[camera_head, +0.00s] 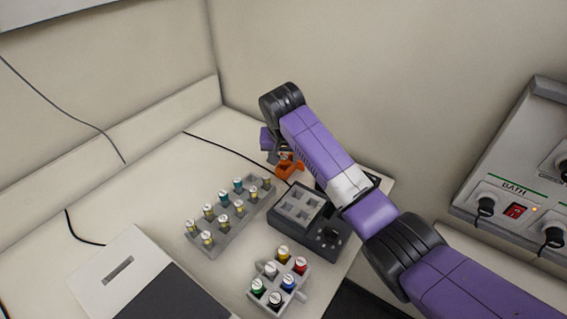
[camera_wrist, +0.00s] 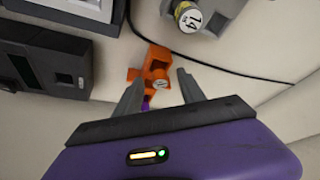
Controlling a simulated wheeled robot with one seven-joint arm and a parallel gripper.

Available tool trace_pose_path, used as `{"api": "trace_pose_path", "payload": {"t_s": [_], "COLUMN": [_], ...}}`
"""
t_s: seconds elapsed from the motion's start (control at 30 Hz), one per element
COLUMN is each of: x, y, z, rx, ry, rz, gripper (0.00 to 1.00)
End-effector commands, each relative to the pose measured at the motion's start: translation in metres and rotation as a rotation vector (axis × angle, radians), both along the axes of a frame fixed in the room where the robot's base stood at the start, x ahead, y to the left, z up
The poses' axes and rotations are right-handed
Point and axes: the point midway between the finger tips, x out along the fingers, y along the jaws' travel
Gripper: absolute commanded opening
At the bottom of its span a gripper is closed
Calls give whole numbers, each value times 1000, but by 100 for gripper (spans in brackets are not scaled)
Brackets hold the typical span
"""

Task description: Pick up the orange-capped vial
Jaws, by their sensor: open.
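A small orange block-like piece (camera_wrist: 155,58) stands on the bench between and just beyond my fingertips in the wrist view. A small round top with a pale label (camera_wrist: 160,83) shows at its near end. It looks like the orange-capped vial, but I cannot tell its cap from the orange piece around it. My gripper (camera_wrist: 160,76) is open, one finger on each side, with nothing clearly held. In the head view the orange piece (camera_head: 289,167) shows at the bench's far side, beneath my gripper (camera_head: 279,153), partly hidden by my arm.
A long grey rack (camera_head: 226,240) holds several labelled vials. A dark device with a grey block (camera_head: 298,207) stands right of it. A small rack (camera_head: 270,301) holds vials with coloured caps. A black cable (camera_head: 225,149) runs behind the orange piece; the wall is close.

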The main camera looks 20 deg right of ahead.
Motion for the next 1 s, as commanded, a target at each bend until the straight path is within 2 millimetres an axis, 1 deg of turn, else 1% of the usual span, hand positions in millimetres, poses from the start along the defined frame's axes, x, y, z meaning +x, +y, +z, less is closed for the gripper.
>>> {"api": "trace_pose_path", "payload": {"t_s": [0.03,0.13,0.37,0.47,0.6,0.63,0.87,1.0], "x": [1,4,4,4,4,4,4,4], "y": [-1,-2,-1,-1,-1,-1,-1,-1], "z": [-5,-11,-13,-13,-13,-13,-12,-9], "rx": [0,0,1,1,1,1,1,1], "ry": [2,1,0,0,0,0,0,0], "rz": [0,0,0,0,1,1,1,1], "gripper": [47,47,47,29,2,0,0,0]}}
